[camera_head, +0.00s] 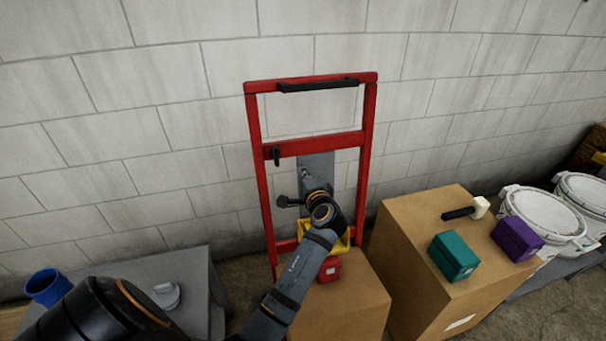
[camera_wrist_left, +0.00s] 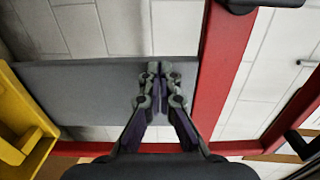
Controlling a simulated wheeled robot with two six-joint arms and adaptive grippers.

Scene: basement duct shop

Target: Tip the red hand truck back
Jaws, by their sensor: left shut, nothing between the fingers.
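The red hand truck (camera_head: 369,120) stands upright close to the block wall, with a black grip (camera_head: 318,85) on its top bar. A grey panel (camera_head: 316,165) sits below its middle crossbar. My left gripper (camera_wrist_left: 155,70) is shut and empty. In the left wrist view its fingertips are in front of the grey panel (camera_wrist_left: 80,95), beside a red upright (camera_wrist_left: 228,60); I cannot tell whether they touch the panel. In the head view my own wrist hides most of the gripper. My right gripper is not in view.
A yellow bin (camera_head: 342,243), a red box (camera_head: 329,270) and a cardboard box (camera_head: 350,305) are around the truck's lower part. Another carton (camera_head: 400,250) at right bears a teal box (camera_head: 453,256), a purple box (camera_head: 517,238) and a mallet (camera_head: 468,210). A grey table (camera_head: 190,270) stands left.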

